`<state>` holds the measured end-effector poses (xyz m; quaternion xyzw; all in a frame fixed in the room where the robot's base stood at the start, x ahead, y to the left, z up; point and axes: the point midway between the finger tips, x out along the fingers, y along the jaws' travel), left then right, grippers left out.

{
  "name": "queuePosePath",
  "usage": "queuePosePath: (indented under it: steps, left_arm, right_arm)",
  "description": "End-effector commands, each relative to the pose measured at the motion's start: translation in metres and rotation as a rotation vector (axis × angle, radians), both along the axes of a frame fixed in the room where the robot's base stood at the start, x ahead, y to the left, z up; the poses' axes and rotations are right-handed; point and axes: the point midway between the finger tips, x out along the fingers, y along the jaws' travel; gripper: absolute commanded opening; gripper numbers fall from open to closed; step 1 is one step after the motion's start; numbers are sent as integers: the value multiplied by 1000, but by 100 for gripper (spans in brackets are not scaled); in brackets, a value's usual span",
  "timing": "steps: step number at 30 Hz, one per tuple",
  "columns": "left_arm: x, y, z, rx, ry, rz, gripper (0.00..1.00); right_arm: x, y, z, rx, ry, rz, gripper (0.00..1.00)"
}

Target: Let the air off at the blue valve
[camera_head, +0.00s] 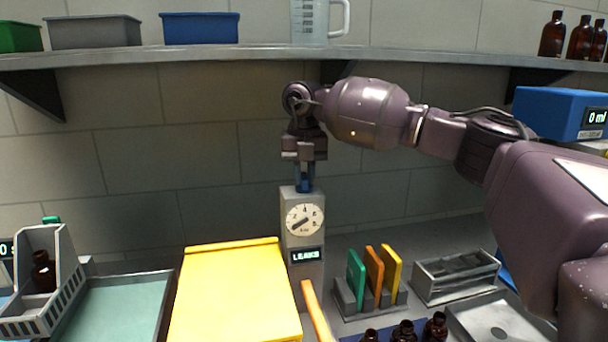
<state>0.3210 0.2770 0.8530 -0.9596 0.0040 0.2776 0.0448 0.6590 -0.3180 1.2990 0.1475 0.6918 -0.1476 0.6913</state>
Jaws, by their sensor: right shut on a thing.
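The blue valve (304,185) sits on top of a grey post marked "LEAKS" (289,240). A round white gauge (305,219) is on the post's front, below the valve. My right gripper (304,168) comes down from above and is shut on the blue valve; its fingers hide the valve's upper part. The gauge's dark needle points to the lower left, toward the low end of the scale. My left gripper is not in view.
A yellow box (232,295) stands just left of the post. Right of it are a rack with coloured slabs (374,278), a grey divided tray (455,275) and amber bottles (404,331). A shelf (220,54) runs above my right gripper.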

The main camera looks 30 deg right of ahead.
Motion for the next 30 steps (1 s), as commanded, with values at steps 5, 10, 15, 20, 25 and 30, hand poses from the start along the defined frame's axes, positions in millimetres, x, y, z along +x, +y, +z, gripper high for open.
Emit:
queuePosePath:
  steps: [5,10,15,20,25,30]
  left_arm:
    - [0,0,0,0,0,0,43]
    - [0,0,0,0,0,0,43]
    - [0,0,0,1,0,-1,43]
    - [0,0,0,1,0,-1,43]
    - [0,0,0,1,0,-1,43]
    - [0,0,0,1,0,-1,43]
  right_arm:
    - [0,0,1,1,-1,28,0]
    - [0,0,1,1,-2,35,0]
    - [0,0,1,0,-2,34,0]
    - [0,0,1,0,-2,34,29]
    - [0,0,1,1,-1,34,43]
    - [0,0,1,0,-1,33,43]
